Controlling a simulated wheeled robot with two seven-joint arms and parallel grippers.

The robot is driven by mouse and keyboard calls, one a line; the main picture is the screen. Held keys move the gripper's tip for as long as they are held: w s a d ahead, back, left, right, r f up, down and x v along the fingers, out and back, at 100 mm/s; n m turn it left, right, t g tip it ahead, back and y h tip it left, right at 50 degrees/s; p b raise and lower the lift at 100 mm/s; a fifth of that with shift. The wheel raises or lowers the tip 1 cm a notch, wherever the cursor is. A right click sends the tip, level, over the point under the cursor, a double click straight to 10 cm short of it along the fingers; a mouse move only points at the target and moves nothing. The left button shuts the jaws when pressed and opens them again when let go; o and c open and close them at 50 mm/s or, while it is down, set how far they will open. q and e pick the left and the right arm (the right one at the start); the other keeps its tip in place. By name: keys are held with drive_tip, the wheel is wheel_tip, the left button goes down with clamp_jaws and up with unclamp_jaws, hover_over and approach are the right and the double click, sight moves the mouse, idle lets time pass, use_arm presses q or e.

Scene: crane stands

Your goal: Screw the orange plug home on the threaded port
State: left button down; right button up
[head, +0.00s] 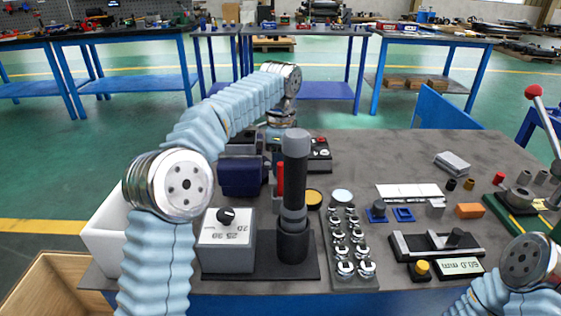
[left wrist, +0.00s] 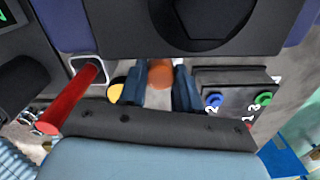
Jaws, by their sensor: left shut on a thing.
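The orange plug (left wrist: 160,72) shows as a rounded orange-brown piece between the blue fingers of my left gripper (left wrist: 159,88) in the left wrist view. The gripper is shut on it. In the head view the left arm reaches over the table to behind the tall black and grey column, and the plug cannot be made out there. I cannot pick out the threaded port; whether the plug touches it is hidden. Only a link of my right arm shows at the lower right of the head view; its gripper is out of view.
The black and grey column (head: 294,190) stands close in front of the left hand. A dark blue device (head: 240,176) and a dial box (head: 226,247) stand left of it. A red cylinder (left wrist: 72,98) and a box with coloured ports (left wrist: 238,92) flank the gripper. The table's back right is fairly clear.

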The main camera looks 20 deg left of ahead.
use_arm(q)
drive_tip(key=m, duration=0.4)
drive_tip(key=shift+m, duration=0.4)
drive_tip(key=c, duration=0.7)
unclamp_jaws()
drive_tip(key=shift+c, duration=0.8)
